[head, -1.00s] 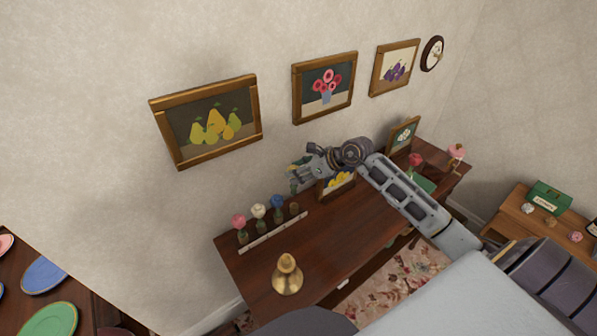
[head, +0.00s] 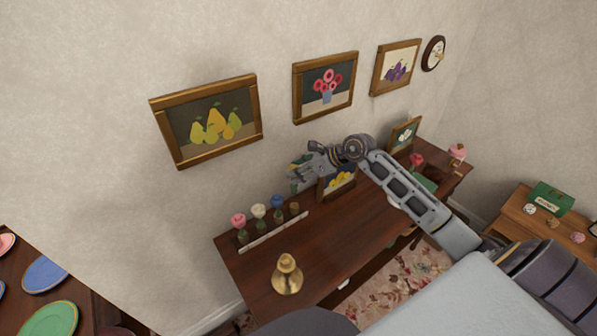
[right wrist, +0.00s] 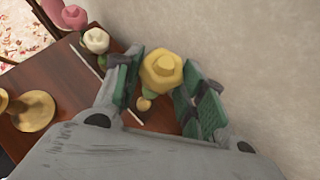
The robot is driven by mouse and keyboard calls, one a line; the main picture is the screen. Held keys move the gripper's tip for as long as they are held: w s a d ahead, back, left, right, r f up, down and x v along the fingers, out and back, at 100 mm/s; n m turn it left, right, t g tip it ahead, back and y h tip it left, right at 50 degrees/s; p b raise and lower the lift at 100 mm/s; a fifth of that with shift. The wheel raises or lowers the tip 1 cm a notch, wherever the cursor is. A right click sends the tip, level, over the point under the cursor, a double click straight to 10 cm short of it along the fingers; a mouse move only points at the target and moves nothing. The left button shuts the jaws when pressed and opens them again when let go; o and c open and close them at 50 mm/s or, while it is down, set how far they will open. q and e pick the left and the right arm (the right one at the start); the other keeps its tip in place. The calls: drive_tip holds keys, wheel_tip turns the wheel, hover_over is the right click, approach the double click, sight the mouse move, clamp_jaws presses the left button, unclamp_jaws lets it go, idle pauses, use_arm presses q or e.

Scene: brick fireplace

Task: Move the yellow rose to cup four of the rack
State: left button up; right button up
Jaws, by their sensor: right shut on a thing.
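The rack (head: 272,232) is a pale strip with cups along the back left of the dark desk. The pink rose (head: 238,220), white rose (head: 258,211) and blue rose (head: 278,201) stand in its first three cups. The fourth cup (head: 295,209), at the right end, is empty. My right gripper (head: 296,182) is above and right of that cup. In the right wrist view, the yellow rose (right wrist: 161,71) is between the green-padded fingers, which are shut on it. The white rose (right wrist: 95,40) and pink rose (right wrist: 74,16) show beyond. My left gripper is not in view.
A small framed lemon picture (head: 340,183) stands close beside my right gripper. The wall with hung pictures is just behind. The desk's middle is clear.

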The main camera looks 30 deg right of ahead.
drive_tip(key=shift+f, duration=0.1)
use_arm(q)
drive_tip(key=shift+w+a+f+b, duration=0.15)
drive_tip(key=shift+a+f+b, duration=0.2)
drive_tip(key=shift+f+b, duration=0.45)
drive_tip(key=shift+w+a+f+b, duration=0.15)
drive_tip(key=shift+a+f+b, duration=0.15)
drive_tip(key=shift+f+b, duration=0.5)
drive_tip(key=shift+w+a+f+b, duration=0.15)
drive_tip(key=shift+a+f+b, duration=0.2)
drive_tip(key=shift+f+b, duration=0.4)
use_arm(e)
drive_tip(key=shift+f, duration=2.85)
use_arm(q)
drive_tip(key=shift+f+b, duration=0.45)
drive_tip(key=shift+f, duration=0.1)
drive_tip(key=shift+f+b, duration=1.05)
drive_tip(key=shift+b, duration=0.05)
use_arm(e)
drive_tip(key=shift+f, duration=1.3)
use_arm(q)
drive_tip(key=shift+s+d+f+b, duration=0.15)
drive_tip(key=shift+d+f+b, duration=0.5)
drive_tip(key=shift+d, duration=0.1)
use_arm(e)
drive_tip(key=shift+f, duration=0.75)
